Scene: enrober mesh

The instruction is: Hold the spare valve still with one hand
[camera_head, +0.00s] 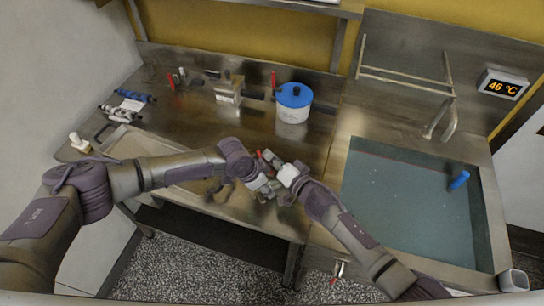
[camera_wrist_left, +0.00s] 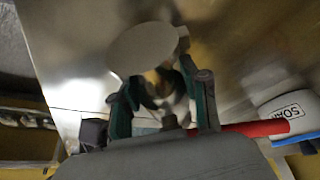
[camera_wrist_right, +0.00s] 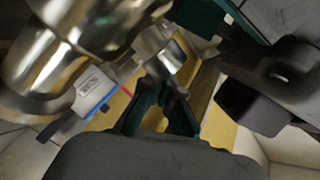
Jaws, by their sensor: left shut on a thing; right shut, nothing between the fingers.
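The spare valve (camera_wrist_left: 165,85) is a shiny steel body with a flat round end and a red handle (camera_wrist_left: 250,129). My left gripper (camera_wrist_left: 162,88) is shut on it and holds it up over the counter's front part. In the head view my left gripper (camera_head: 270,185) and right gripper (camera_head: 284,182) are close together and hide most of the valve. The steel body also fills the upper left of the right wrist view (camera_wrist_right: 85,45). My right gripper (camera_wrist_right: 162,88) is shut with nothing between its fingers, close beside the steel; I cannot tell whether they touch.
A white pot with a blue lid (camera_head: 293,103) stands at the back of the counter. A water-filled sink (camera_head: 405,205) with a blue object (camera_head: 459,180) lies to the right. A steel block (camera_head: 228,90) and small tools stand back left. A shallow tray (camera_head: 130,148) lies left.

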